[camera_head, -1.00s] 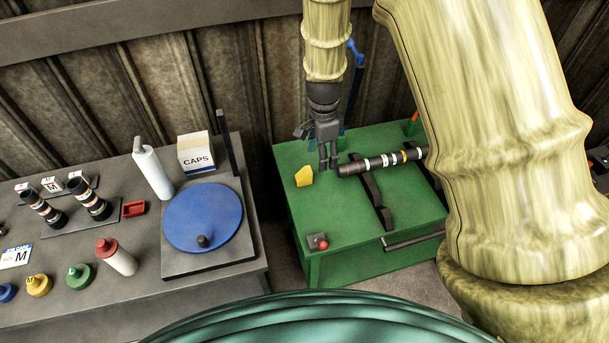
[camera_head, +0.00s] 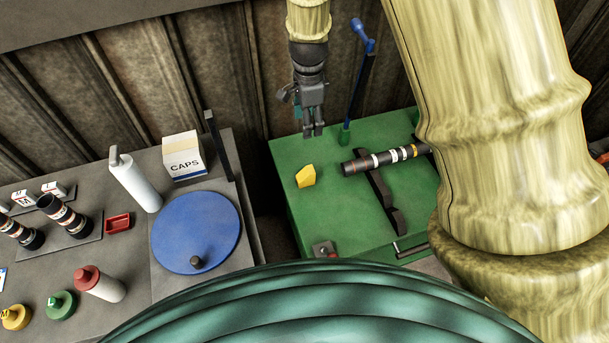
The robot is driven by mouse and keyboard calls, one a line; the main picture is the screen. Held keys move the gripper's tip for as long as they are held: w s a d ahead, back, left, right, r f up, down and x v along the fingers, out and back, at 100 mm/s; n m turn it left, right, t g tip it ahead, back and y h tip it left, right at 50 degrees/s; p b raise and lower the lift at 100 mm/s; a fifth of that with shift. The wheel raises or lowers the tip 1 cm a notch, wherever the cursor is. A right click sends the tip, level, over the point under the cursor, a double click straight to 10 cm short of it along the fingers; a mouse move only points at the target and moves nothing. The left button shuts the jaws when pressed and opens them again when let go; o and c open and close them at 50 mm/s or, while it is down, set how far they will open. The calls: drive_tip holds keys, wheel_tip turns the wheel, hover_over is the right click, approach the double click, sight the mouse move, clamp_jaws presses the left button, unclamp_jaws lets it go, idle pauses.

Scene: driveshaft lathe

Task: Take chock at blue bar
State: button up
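A yellow block (camera_head: 306,177), which looks like the chock, sits on top of the green bench (camera_head: 290,215), left of the shaft's near end. My gripper (camera_head: 314,132) points down above the back of the bench, behind the yellow block and left of the bar. Its fingers look close together with nothing visible between them. Whether they are fully shut is too small to tell.
A banded dark shaft (camera_head: 385,158) lies on black supports (camera_head: 380,190). A red button box (camera_head: 324,250) is at the bench's front. The left grey table (camera_head: 130,255) holds a blue disc (camera_head: 196,232), a CAPS box (camera_head: 184,155) and bottles. The corrugated wall is close behind.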

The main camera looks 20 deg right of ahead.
drive_tip(key=b, duration=1.7)
hover_over(306, 173)
wheel_tip(306, 173, down, 18)
drive_tip(key=shift+a, duration=0.1)
drive_tip(key=shift+f, duration=2.75)
drive_tip(key=shift+w+d+f+p, duration=0.15)
drive_tip(key=shift+f+p, duration=0.35)
drive_tip(key=shift+f, duration=0.85)
drive_tip(key=shift+w+d+f+p, duration=0.15)
drive_tip(key=shift+f+p, duration=0.35)
drive_tip(key=shift+f, duration=0.8)
drive_tip(key=c, duration=1.2)
